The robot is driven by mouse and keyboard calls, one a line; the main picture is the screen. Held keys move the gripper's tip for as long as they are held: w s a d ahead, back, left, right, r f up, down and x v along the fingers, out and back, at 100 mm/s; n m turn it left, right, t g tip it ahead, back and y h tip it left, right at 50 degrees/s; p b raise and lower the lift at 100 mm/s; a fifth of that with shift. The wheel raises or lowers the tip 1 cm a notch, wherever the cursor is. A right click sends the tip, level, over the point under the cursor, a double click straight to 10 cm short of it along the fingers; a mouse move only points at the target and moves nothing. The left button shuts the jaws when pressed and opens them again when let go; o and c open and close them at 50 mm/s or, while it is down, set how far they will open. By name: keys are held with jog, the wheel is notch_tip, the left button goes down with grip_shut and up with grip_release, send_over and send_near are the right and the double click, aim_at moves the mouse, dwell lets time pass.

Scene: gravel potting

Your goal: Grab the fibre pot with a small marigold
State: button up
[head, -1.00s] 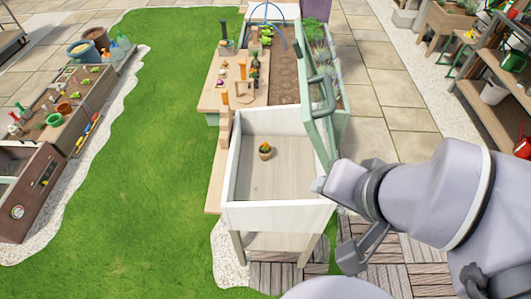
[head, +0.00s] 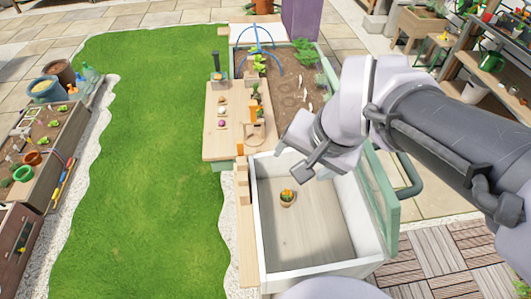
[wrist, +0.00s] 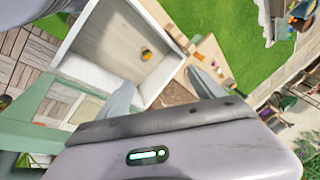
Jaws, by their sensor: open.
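The fibre pot with a small marigold (head: 287,199) stands upright on the floor of a white open wooden box (head: 257,215), with an orange bloom and green leaves. In the wrist view the pot (wrist: 147,54) shows small, between the directions of the two fingers. My gripper (head: 301,154) is open and empty, above the far part of the box and apart from the pot. In the wrist view its two fingers (wrist: 163,92) are spread wide.
A green-framed lid (head: 383,195) stands open on the box's right side. Behind the box are a wooden table (head: 219,145) with small items and a soil bed (head: 290,85). Grass (head: 150,160) lies free to the left. The box floor around the pot is clear.

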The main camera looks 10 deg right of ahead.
jog(key=w+d+f+m+g+p, duration=0.25)
jog(key=w+f, duration=0.35)
jog(key=w, duration=0.4)
jog(key=m+g+h+p, duration=0.1)
jog(key=m+g, duration=0.1)
jog(key=m, duration=0.1)
send_over(286, 196)
notch_tip(286, 196, down, 18)
jog(key=shift+m, duration=0.35)
jog(key=f+b, duration=0.1)
jog(key=f, duration=0.4)
jog(key=f+b, duration=0.1)
jog(key=f, duration=0.5)
jog(key=f+b, duration=0.1)
jog(key=f, duration=0.4)
jog(key=shift+w+d+f, duration=0.15)
jog(key=shift+w+d, duration=0.05)
jog(key=shift+d, duration=0.05)
jog(key=f+b, duration=0.1)
jog(key=f, duration=0.1)
jog(key=f+b, duration=0.1)
jog(key=f, duration=0.2)
jog(key=shift+s+a+f+b, duration=0.2)
jog(key=shift+f+b, duration=0.05)
jog(key=shift+b, duration=0.05)
jog(key=shift+r, duration=0.15)
jog(key=shift+c, duration=0.4)
jog(key=c, duration=1.4)
